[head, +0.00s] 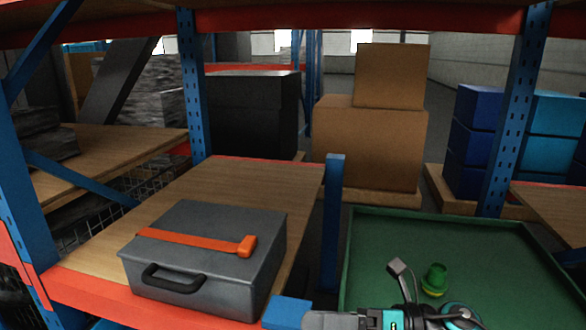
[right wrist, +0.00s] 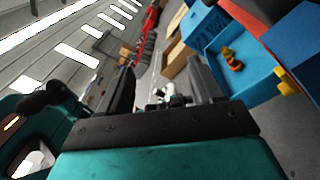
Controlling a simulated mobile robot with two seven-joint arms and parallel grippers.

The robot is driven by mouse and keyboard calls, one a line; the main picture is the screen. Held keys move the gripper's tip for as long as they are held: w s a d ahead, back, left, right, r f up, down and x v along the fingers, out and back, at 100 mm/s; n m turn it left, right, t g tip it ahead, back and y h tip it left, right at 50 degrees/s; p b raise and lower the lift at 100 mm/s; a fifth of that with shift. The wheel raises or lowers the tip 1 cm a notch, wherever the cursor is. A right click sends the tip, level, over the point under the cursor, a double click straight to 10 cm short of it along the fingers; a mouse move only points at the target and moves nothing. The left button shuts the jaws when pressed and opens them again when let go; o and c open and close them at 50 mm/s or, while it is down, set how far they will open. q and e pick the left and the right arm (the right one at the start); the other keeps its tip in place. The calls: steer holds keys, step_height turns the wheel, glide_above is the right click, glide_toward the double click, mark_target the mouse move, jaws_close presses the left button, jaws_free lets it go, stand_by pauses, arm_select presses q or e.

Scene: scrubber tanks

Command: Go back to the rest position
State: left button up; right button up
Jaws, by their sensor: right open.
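My right gripper (head: 335,320) lies along the bottom edge of the head view, at the front of the green tray and partly cut off by the frame. In the right wrist view, its two dark fingers stand apart with nothing held between them (right wrist: 162,85). My left gripper is not in view.
A grey case (head: 205,245) with an orange strap (head: 190,241) and a black handle sits on the wooden shelf (head: 240,180), left of my right gripper. A green tray (head: 390,232) holds a small green piece (head: 434,278). Cardboard boxes (head: 370,140) stand behind. Blue rack posts (head: 335,220) are close by.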

steer(key=w+d+f+m+t+h, duration=0.1)
steer(key=d+f+m+t+h, duration=0.25)
steer(key=m+t, duration=0.7)
steer(key=w+d+f+m+t+h, duration=0.1)
steer(key=d+f+m+t+h, duration=0.3)
steer(key=m, duration=1.1)
steer(key=s+d+f+m+g+h, duration=0.2)
steer(key=s+d+f+m+h, duration=0.1)
steer(key=s+f+m, duration=0.3)
steer(key=s+d+f+m+g+h, duration=0.3)
steer(key=s+f+m+h, duration=0.2)
steer(key=s+f+m, duration=0.2)
step_height(320, 180, down, 4)
steer(key=m, duration=0.2)
steer(key=shift+f+m, duration=0.25)
steer(key=shift+m, duration=0.1)
steer(key=shift+g+h, duration=0.25)
steer(key=shift+c, duration=0.5)
